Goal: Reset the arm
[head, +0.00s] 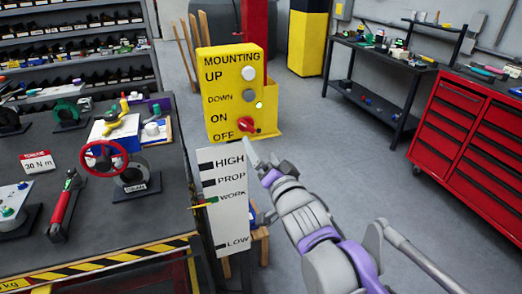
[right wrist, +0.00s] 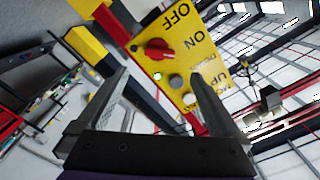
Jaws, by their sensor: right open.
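A yellow control box (head: 219,85) labelled MOUNTING stands beyond the bench corner. It has a white UP button (head: 248,73), a grey DOWN button (head: 249,95), a lit green lamp (head: 259,105) and a red ON/OFF knob (head: 246,124). Below it is a white level board (head: 228,226) marked HIGH, PROP, WORK and LOW, with a pointer (head: 205,202) near WORK. My right gripper (head: 256,160) is just below the box in the head view. In the right wrist view its fingers (right wrist: 160,82) are apart and empty, facing the box panel (right wrist: 187,60). My left gripper is out of view.
The dark bench (head: 98,222) at left carries a red handwheel valve (head: 104,160), a torque wrench (head: 66,204) and other parts. A red tool chest (head: 460,125) and a dark workbench (head: 379,95) stand at right. Grey floor is open between.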

